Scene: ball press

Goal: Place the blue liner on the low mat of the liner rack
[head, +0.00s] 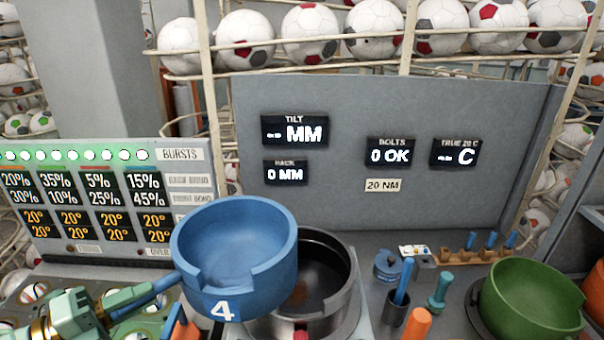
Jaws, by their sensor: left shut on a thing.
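The blue liner (232,240) is a bowl with a notched rim, a white 4 on its side and a blue handle at its left. My left gripper (142,301) is shut on that handle. The liner is tilted, with its inside facing me, and it covers the left part of a dark metal pot (340,290). I cannot tell whether it touches the pot. A green liner (530,295) sits on a dark round base at the right. I cannot make out which surface is the low mat of the liner rack. My right gripper is not in view.
A grey panel (390,100) with several displays stands behind. A cup with a blue tool (402,285), an orange peg (417,323), a teal peg (439,293) and a small blue lidded pot (387,266) stand between the pot and the green liner. A bursts board (90,200) stands at left.

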